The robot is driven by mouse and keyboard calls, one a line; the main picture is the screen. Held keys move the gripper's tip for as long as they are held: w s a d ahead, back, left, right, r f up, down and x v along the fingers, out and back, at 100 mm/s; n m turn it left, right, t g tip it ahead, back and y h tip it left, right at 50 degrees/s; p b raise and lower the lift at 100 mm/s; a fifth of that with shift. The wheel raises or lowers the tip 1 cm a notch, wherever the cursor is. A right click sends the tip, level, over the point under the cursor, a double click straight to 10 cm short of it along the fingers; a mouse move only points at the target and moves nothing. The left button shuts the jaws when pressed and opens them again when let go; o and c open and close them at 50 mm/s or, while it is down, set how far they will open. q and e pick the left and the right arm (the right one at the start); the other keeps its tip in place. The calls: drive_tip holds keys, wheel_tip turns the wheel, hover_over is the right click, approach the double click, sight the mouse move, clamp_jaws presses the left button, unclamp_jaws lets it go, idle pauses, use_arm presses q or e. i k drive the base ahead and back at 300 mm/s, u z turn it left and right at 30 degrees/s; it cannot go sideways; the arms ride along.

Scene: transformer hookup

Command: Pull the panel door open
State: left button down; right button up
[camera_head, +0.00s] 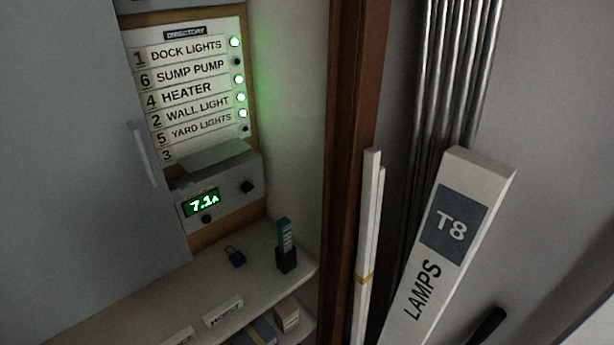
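A large flat grey panel door (70,150) fills the left of the view, with a light vertical bar handle (144,154) near its right edge. To the right of that edge a directory board (190,85) and a grey meter box (222,193) with a lit green display show uncovered. The door's hinge side is out of view, so how far it stands open cannot be told. Neither of my grippers is in view, and nothing is seen touching the handle.
Beyond are a "T8 LAMPS" box (449,225), white strips (368,240) and metal rods (455,70).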

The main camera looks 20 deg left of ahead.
sight(90, 220)
drive_tip(key=u, duration=0.75)
drive_tip(key=k, duration=0.45)
drive_tip(key=z, duration=0.65)
